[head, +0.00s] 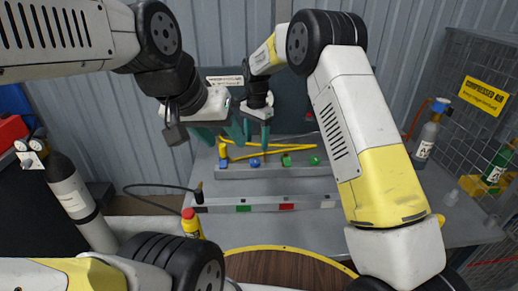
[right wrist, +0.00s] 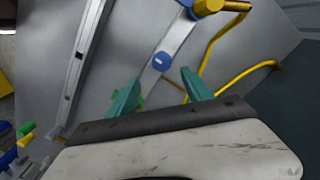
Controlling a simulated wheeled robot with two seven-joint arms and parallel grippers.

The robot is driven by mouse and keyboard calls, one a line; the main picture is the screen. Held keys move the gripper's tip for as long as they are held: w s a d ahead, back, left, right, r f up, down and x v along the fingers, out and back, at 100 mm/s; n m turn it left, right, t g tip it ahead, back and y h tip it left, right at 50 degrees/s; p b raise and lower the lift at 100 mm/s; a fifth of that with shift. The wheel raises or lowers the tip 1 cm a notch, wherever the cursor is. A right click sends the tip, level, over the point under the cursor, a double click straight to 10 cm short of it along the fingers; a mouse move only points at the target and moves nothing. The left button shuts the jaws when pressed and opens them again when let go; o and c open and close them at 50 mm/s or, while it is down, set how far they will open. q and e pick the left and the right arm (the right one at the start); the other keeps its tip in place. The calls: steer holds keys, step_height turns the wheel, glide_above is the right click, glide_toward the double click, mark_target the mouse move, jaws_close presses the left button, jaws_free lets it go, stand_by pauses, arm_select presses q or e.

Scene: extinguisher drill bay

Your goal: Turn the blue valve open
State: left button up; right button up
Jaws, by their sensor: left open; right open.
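The blue valve (head: 255,162) is a small round blue knob on a grey rail on the workbench. In the right wrist view the blue valve (right wrist: 161,60) shows a pale mark on its face. My right gripper (head: 255,133) is above the blue valve, fingers pointing down. In the right wrist view my right gripper (right wrist: 160,77) is open and empty, its teal fingertips on either side of the line to the valve, apart from it. My left gripper (head: 221,134) is open and empty, to the left of the right one.
Green knobs (head: 287,160) sit right of the blue valve; a yellow-and-blue fitting (head: 223,156) is at its left. Yellow hoses (head: 240,150) run behind. A front rail (head: 262,206) carries coloured labels. A yellow bottle with a red cap (head: 191,225) stands nearer.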

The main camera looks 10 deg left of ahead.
mark_target(255, 160)
steer(key=shift+a+f, duration=0.35)
steer(key=shift+f, duration=0.5)
step_height(255, 160, down, 7)
steer(key=shift+c, duration=0.5)
jaws_close()
